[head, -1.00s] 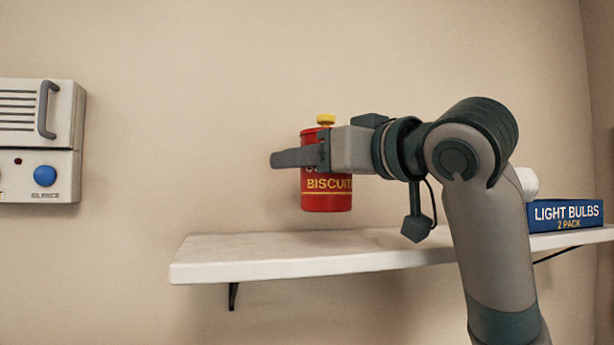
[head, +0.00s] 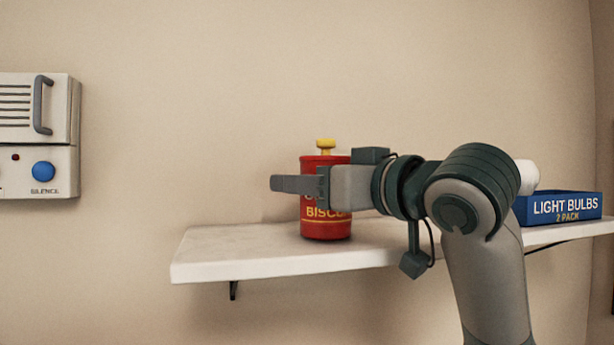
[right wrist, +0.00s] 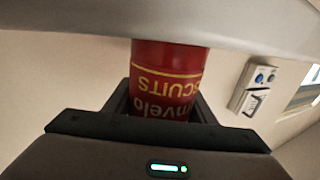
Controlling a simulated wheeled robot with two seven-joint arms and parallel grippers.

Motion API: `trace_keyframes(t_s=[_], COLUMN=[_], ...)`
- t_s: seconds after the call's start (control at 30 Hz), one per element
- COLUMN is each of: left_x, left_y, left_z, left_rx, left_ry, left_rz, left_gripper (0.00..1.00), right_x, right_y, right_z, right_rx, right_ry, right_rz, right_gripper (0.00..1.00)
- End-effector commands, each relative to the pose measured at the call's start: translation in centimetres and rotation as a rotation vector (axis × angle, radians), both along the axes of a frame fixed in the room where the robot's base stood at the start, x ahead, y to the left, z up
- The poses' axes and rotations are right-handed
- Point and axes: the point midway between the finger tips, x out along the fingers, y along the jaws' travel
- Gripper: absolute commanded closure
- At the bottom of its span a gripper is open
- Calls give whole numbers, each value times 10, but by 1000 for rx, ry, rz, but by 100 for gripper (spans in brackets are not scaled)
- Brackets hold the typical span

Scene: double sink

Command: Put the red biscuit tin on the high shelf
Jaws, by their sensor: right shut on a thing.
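The red biscuit tin (head: 325,227) is upright, with a yellow knob on its lid. It is at the left part of the white shelf (head: 215,258), its base at or very close to the shelf top; I cannot tell whether they touch. My right gripper (head: 298,185) comes from the right and is shut around the tin's middle, hiding part of its label. In the right wrist view the tin (right wrist: 168,75) sits between the fingers, its lettering upside down. My left gripper is not in view.
A blue light bulbs box (head: 560,208) stands on the shelf at the right, with a white rounded thing (head: 528,176) beside it, partly behind my arm. A wall unit (head: 38,140) with a blue button hangs at the left. The shelf's left end is clear.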

Motion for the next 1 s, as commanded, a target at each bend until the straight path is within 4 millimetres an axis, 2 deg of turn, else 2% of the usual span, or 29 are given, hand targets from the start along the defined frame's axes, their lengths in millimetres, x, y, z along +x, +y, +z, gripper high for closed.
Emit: trace_keyframes(t_s=[0.33, 0.37, 0.4, 0.43, 0.87, 1.0], left_x=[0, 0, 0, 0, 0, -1], left_y=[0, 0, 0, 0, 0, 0], left_z=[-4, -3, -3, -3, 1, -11], left_rx=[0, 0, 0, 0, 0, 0], left_ry=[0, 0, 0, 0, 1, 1], left_rz=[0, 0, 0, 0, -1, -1], left_gripper=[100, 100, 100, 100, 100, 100], right_x=[0, 0, 0, 0, 0, -10], right_y=[0, 0, 0, 0, 0, -9], right_z=[-4, -3, -3, -3, 2, -2], right_rx=[0, -1, 0, 0, 0, -1], right_ry=[-1, -1, 0, 0, 0, -3], right_rz=[0, 0, 0, 0, 0, 0], right_gripper=[75, 43, 33, 31, 31, 31])
